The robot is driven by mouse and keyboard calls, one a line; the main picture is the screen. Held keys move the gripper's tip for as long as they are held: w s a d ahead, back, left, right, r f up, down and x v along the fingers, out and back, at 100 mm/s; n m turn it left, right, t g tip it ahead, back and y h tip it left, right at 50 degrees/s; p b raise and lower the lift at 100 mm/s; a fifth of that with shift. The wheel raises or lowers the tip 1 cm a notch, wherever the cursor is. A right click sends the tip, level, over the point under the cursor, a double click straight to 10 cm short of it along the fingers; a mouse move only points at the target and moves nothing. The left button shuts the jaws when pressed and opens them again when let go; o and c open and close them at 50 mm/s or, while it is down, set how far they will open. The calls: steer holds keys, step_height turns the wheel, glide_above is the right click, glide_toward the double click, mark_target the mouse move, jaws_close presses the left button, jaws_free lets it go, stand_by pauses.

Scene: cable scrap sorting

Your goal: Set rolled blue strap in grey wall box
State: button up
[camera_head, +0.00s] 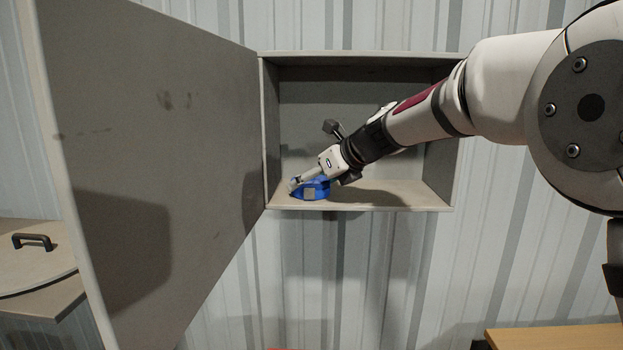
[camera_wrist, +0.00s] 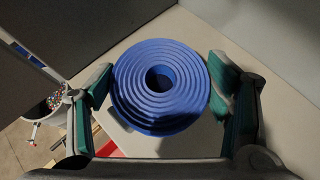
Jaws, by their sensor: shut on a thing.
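The rolled blue strap (camera_head: 316,190) is inside the grey wall box (camera_head: 360,196), at the left part of its floor near the front edge. My gripper (camera_head: 308,184) reaches into the box from the right and is shut on the strap. In the wrist view the strap (camera_wrist: 160,86) is a round coil with a dark centre hole, between the two green-padded fingers of my gripper (camera_wrist: 162,92). Whether the strap rests fully on the box floor is hard to tell.
The box door (camera_head: 150,140) stands wide open to the left. A round lid with a black handle (camera_head: 33,241) lies at the lower left. A wooden top (camera_head: 555,337) shows at the lower right. The right part of the box floor looks clear. The wall is corrugated metal.

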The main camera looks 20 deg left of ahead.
steer(key=shift+f, duration=0.1)
steer(key=o, duration=1.4)
steer(key=shift+o, duration=0.2)
steer(key=b+v, duration=0.1)
steer(key=v, duration=1.1)
